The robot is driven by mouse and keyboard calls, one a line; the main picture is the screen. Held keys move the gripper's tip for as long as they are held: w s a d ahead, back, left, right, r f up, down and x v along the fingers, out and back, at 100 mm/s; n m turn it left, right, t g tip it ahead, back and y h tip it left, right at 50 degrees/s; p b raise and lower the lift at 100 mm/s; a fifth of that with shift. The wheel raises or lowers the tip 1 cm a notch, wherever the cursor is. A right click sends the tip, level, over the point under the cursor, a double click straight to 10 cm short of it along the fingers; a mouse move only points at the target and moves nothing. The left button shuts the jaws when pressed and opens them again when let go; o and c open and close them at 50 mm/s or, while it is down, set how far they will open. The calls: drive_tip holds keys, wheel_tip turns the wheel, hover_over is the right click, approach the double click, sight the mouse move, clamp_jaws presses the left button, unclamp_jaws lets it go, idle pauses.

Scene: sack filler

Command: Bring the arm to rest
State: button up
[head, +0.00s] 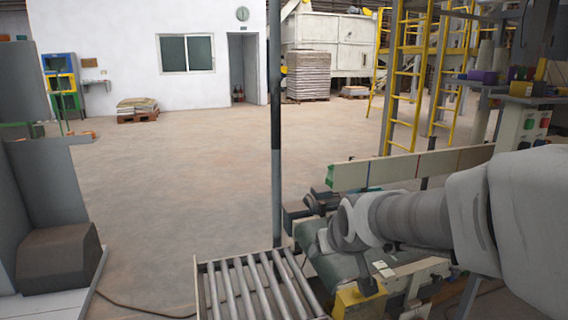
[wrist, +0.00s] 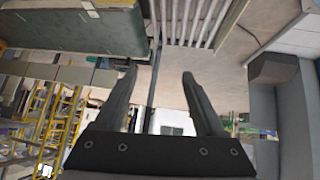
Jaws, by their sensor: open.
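My arm (head: 420,220) reaches in from the right in the head view, stretched out over the conveyor. In the wrist view my gripper (wrist: 159,76) shows two dark fingers spread apart with nothing between them. The fingers touch nothing that I can see. The green conveyor belt (head: 345,266) lies below the arm's end, and it also shows at the upper left of the wrist view (wrist: 75,32). The wrist picture appears upside down.
A roller table (head: 250,288) stands at the front, left of the belt. A thin dark post (head: 276,130) rises beside it. A grey cabinet with a brown block (head: 58,262) stands at left. A control box (head: 525,125) is at right. Open floor (head: 170,190) lies behind.

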drive_tip(key=s+d+r+m+g, duration=0.1)
drive_tip(key=s+d+g, duration=0.1)
drive_tip(key=s, duration=0.9)
drive_tip(key=s+d+r+m+g, duration=0.1)
drive_tip(key=s+d+m, duration=0.15)
drive_tip(key=s, duration=0.95)
wheel_tip(320, 180, up, 20)
drive_tip(key=p, duration=2)
drive_tip(key=shift+w+d+n+h, duration=0.15)
drive_tip(key=shift+w+n+h, duration=0.2)
drive_tip(key=shift+n+h, duration=0.1)
drive_tip(key=shift+f, duration=0.15)
